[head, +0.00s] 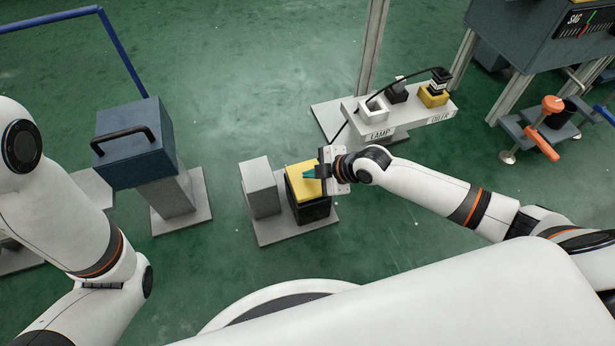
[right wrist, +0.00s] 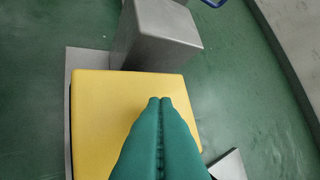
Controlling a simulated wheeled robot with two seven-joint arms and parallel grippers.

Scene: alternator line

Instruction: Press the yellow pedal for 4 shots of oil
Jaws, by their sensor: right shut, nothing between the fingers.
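The yellow pedal (head: 300,186) is a flat yellow pad on a black base, standing on a grey floor plate. In the right wrist view the yellow pad (right wrist: 100,115) fills the left and middle. My right gripper (head: 308,173) is over the pedal's top, its teal fingers (right wrist: 160,102) shut together and empty. I cannot tell whether the fingertips touch the pad or how far it is pressed. My left gripper is out of view; only my left arm shows at the left edge.
A grey block (head: 260,187) stands just left of the pedal. A shelf (head: 400,118) marked LAMP and OILER is behind my right arm. A blue-grey box with a black handle (head: 135,140) stands on a post at the left. The green floor between them is clear.

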